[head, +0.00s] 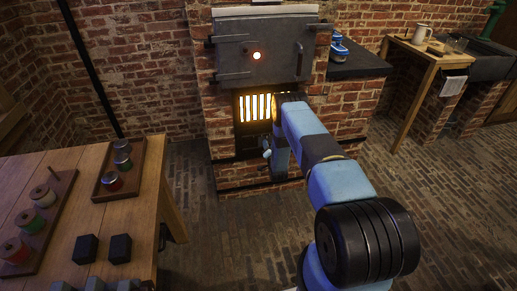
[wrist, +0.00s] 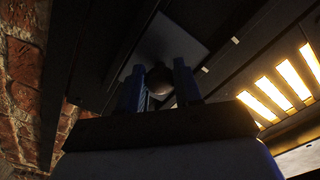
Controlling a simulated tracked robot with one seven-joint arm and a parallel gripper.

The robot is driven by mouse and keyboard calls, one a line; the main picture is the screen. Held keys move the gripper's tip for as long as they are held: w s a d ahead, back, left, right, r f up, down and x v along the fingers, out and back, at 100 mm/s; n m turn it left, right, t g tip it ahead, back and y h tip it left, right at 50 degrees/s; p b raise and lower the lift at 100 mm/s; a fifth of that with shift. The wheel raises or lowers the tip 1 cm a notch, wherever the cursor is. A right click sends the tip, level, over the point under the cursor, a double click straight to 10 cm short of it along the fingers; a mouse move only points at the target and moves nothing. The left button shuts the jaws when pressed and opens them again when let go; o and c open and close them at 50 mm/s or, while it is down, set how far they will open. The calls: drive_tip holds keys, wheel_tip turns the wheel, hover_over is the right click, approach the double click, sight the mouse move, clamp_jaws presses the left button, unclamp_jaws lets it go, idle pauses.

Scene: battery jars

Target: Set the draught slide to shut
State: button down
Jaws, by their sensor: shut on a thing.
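The draught slide shows in the wrist view as a dark grey plate (wrist: 174,42) with a round knob (wrist: 160,80) on it. My gripper (wrist: 158,84) has its two blue fingers on either side of the knob and is shut on it. In the head view my gripper (head: 267,150) is low on the stove front, below the glowing grate (head: 256,107). My wrist and arm hide part of the slide there, so I cannot tell how far it is open.
The closed iron stove door (head: 262,60) is above the grate, in a brick surround. A wooden table (head: 135,215) with jars in trays and dark blocks stands at the left. A side bench (head: 430,52) stands at the right. Brick floor is clear around my arm.

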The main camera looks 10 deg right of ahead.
drive_tip(key=shift+s+d+f, duration=0.15)
drive_tip(key=shift+d+f, duration=0.05)
drive_tip(key=shift+d, duration=0.8)
drive_tip(key=c, duration=0.8)
unclamp_jaws()
drive_tip(key=s, duration=1.3)
drive_tip(key=shift+s+a, duration=0.15)
drive_tip(key=shift+s, duration=0.2)
